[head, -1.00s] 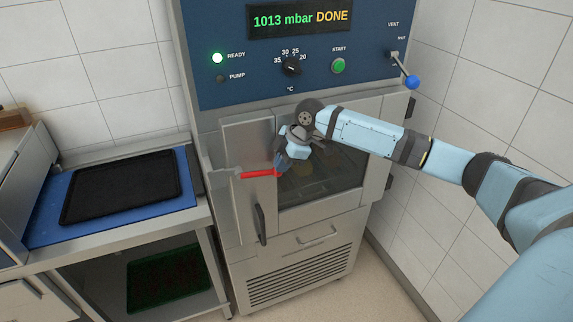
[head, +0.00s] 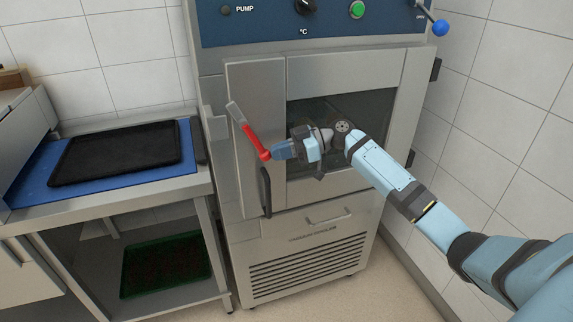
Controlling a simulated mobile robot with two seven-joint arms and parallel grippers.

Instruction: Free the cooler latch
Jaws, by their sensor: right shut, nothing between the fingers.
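The cooler (head: 330,232) is a steel cabinet with a windowed door. Its latch is a lever with a red grip (head: 252,140) and a grey metal arm, at the left side of the door. The lever slopes from upper left down to lower right. My right gripper (head: 275,152) is shut with nothing held. Its fingertips are at the lower right end of the red grip, touching it or very close; I cannot tell which. The door looks closed, and my right arm covers part of its window. My left gripper is out of view.
A dark vertical door handle (head: 265,190) is below the latch. A blue-ended vent lever (head: 440,28) sticks out at upper right. A steel table (head: 110,209) on the left carries a black tray (head: 115,153); a green crate (head: 166,265) is below. A tiled wall is close on the right.

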